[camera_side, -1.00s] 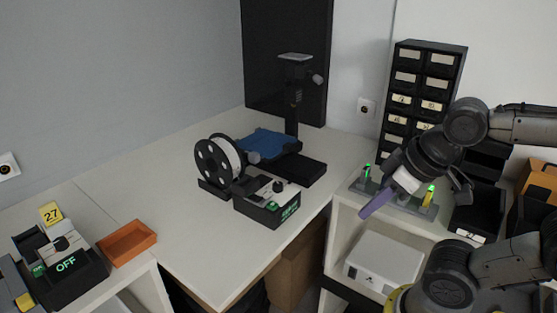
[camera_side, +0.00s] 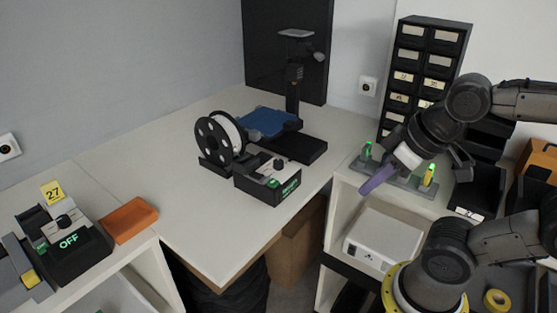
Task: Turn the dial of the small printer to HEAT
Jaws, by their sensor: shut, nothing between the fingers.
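A small printer (camera_side: 268,121) with a blue bed and a dark upright post stands on the white worktop near the back corner. In front of it is a black and grey control unit (camera_side: 252,185) with a dark knob (camera_side: 279,164), a green button and a green lit display too small to read. A second unit (camera_side: 80,255) at the far left has a dark dial (camera_side: 64,221) and a display reading OFF. I cannot tell for certain which dial belongs to the printer. My gripper (camera_side: 377,180), with purple fingers, is shut and empty, right of the worktop and apart from both units.
A black spool (camera_side: 220,138) stands beside the central unit. An orange tray (camera_side: 130,219) lies near the left unit. A grey rack with green and yellow items (camera_side: 428,180) is close to my gripper. A drawer cabinet (camera_side: 428,65) stands behind. The central worktop front is clear.

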